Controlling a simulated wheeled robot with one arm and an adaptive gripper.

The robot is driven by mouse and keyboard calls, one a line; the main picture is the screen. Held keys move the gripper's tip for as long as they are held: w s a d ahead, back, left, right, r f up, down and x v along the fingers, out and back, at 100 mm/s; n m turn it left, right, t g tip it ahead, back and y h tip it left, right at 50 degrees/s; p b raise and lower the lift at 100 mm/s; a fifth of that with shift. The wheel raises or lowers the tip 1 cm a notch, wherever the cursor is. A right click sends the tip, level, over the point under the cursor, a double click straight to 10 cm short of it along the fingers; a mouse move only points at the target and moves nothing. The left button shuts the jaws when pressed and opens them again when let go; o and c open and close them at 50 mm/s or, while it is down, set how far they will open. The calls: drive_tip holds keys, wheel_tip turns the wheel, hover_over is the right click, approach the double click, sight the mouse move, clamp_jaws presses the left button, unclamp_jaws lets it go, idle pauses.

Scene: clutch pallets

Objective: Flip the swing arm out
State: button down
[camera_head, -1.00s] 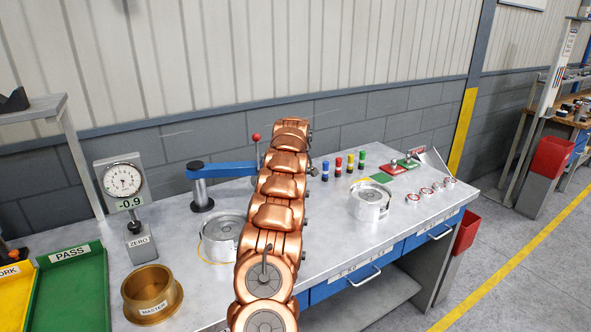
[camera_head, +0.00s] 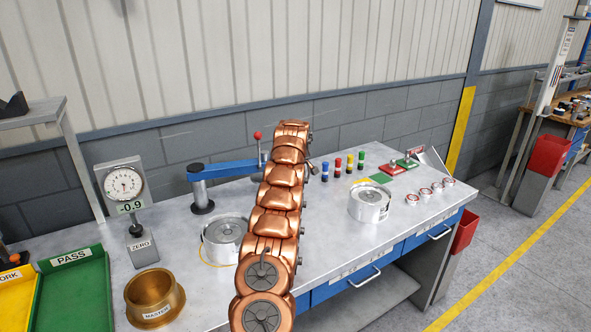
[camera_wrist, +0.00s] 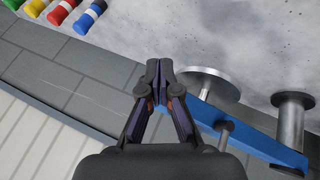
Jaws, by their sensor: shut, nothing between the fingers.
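The swing arm (camera_head: 226,169) is a blue bar on a grey post (camera_head: 202,190) near the back of the bench. It reaches right, and its outer end is hidden behind my copper arm. A lever with a red knob (camera_head: 257,135) stands near that end. In the wrist view the blue swing arm (camera_wrist: 245,136) slants to its post at the right, with a silver disc (camera_wrist: 207,80) near its left end. My gripper (camera_wrist: 158,68) is shut and empty beside that end; I cannot tell whether they touch. In the head view my gripper is hidden behind my arm.
A round metal part (camera_head: 226,229) sits below the swing arm, and another (camera_head: 370,203) stands to the right. Coloured cylinders (camera_head: 338,168) stand at the back. A dial gauge (camera_head: 123,184), brass ring (camera_head: 153,296) and green tray (camera_head: 78,290) are at left. The wall is close behind.

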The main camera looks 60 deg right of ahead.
drive_tip(key=shift+a+f+b, duration=0.1)
drive_tip(key=shift+b, duration=0.25)
drive_tip(key=s+a+r+b, duration=0.3)
drive_tip(key=s+r+b, duration=0.3)
drive_tip(key=s+r, duration=0.2)
drive_tip(key=shift+s+a+r, duration=0.15)
drive_tip(key=shift+r, duration=0.45)
idle(0.4)
idle(0.5)
